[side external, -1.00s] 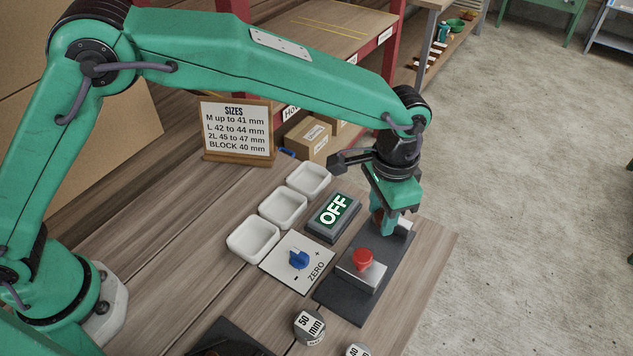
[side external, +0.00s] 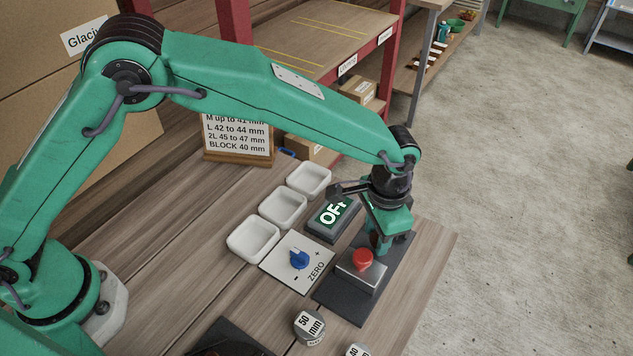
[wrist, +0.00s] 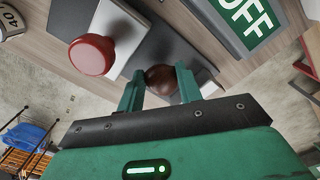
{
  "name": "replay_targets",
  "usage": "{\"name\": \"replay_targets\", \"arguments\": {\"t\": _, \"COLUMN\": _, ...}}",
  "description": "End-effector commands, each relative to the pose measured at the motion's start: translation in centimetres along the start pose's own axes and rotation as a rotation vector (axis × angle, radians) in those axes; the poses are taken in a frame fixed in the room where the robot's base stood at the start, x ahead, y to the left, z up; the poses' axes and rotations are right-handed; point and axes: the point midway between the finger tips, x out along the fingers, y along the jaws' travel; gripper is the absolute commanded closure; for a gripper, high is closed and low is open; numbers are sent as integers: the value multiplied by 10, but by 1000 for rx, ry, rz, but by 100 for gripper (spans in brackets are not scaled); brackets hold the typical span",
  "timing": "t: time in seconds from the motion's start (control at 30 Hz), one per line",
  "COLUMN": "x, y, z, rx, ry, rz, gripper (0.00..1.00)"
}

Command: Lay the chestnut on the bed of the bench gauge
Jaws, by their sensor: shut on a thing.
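The brown chestnut (wrist: 161,80) is between the fingertips of my gripper (wrist: 160,88) in the wrist view, and the gripper is shut on it. In the side view my gripper (side external: 382,248) hides the chestnut and points down, low over the bench gauge, just behind its red knob. The gauge has a dark bed (side external: 341,307), a steel block (side external: 366,278) and a red knob (side external: 362,260). I cannot tell whether the chestnut touches the bed. The gauge display (side external: 331,214) reads OFF and is partly covered by my wrist.
A 50 mm block (side external: 310,326) is in front. The sizes sign (side external: 238,140) is partly hidden. The table's right edge is close.

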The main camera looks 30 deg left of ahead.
Motion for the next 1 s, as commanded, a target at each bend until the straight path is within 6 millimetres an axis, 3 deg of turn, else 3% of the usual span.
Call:
{"name": "replay_targets", "arguments": {"t": 0.17, "x": 15, "y": 0, "z": 0, "rx": 0, "ry": -1, "rz": 0, "gripper": 86}}
{"name": "replay_targets", "arguments": {"t": 0.6, "x": 20, "y": 0, "z": 0, "rx": 0, "ry": -1, "rz": 0, "gripper": 86}}
{"name": "replay_targets", "arguments": {"t": 0.63, "x": 19, "y": 0, "z": 0, "rx": 0, "ry": -1, "rz": 0, "gripper": 61}}
{"name": "replay_targets", "arguments": {"t": 0.73, "x": 19, "y": 0, "z": 0, "rx": 0, "ry": -1, "rz": 0, "gripper": 43}}
{"name": "replay_targets", "arguments": {"t": 1.0, "x": 19, "y": 0, "z": 0, "rx": 0, "ry": -1, "rz": 0, "gripper": 43}}
